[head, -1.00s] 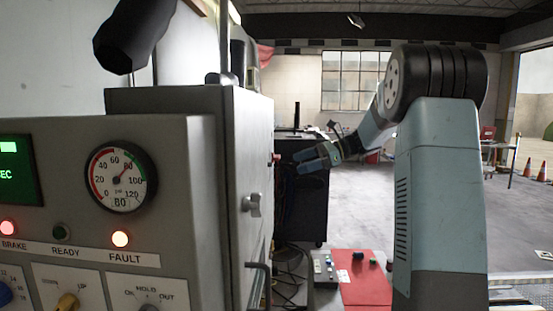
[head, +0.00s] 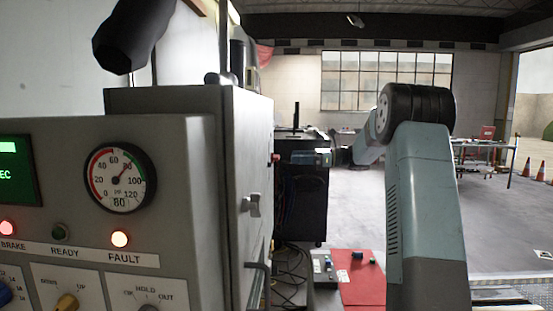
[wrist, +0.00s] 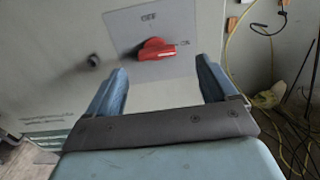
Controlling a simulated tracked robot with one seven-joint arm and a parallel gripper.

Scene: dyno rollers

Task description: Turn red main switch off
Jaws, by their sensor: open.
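The red main switch (wrist: 155,49) is a rotary knob on a pale square plate (wrist: 125,30) on the cabinet side. "OFF" is printed above it and a smaller label, seemingly "ON", to its right; the knob lies roughly sideways, towards that label. In the head view the switch (head: 275,158) shows edge-on as a small red piece on the cabinet's right side. My gripper (wrist: 163,68) is open, its two blue fingers to either side of and below the knob, apparently not touching it. In the head view my gripper (head: 310,157) is level with the switch, just right of it.
The grey control cabinet (head: 160,100) fills the left, with a latch handle (head: 254,204) on its side. A black cabinet (head: 308,205) stands behind. Yellow and black cables (wrist: 270,60) hang at the wrist view's right. A red mat (head: 361,290) lies below; floor to the right is open.

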